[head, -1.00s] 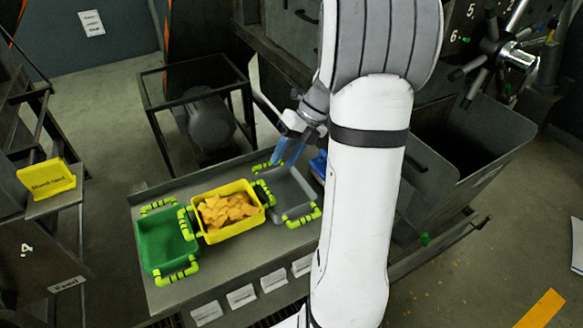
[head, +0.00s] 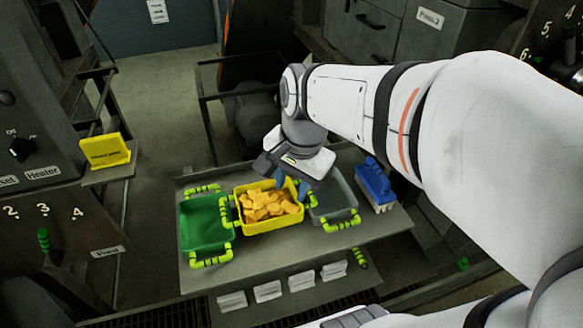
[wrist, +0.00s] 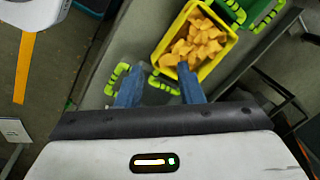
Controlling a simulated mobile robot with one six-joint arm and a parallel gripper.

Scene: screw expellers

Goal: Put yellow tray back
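The yellow tray (head: 262,229) is full of orange-tan chunks and sits on the grey table between a green tray (head: 205,228) and an empty grey tray (head: 340,195). It has lime-green handles on its sides. My gripper (head: 290,183) is over the yellow tray's right end, pointing down, with blue fingers. In the wrist view the fingers (wrist: 160,88) are apart, with a lime-green handle (wrist: 165,86) showing between them. One fingertip is by the yellow tray's (wrist: 158,60) rim. I cannot tell whether it touches.
A blue brush (head: 375,183) lies right of the grey tray. A yellow sign (head: 105,150) stands on a ledge at left. White labels (head: 268,291) line the table's front. A dark frame (head: 208,110) stands behind the table.

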